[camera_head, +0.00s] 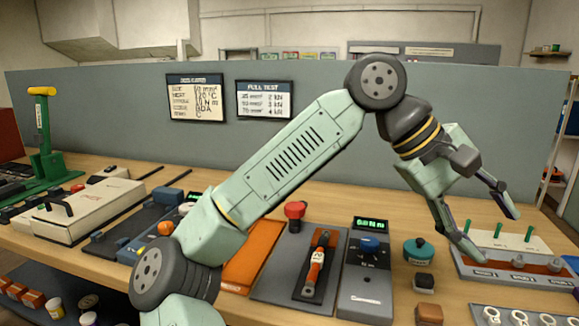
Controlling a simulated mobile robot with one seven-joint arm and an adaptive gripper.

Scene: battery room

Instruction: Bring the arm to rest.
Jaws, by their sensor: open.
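My arm reaches up from the bottom left, bends at a high elbow and comes down to the right. My gripper (490,236) is open, with its two fingers spread apart and nothing between them. It hangs over the right part of the wooden bench, in front of and above a pale rack (499,240) with green pegs. Whether the lower fingertip touches the rack cannot be told from this view. My arm hides part of the bench's middle.
Near the gripper stand a round teal container (419,250), a dark block (424,282) and a brown block (428,313). A grey device (366,285) with a green display stands left of them. A grey partition (290,150) rises behind the bench (330,199).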

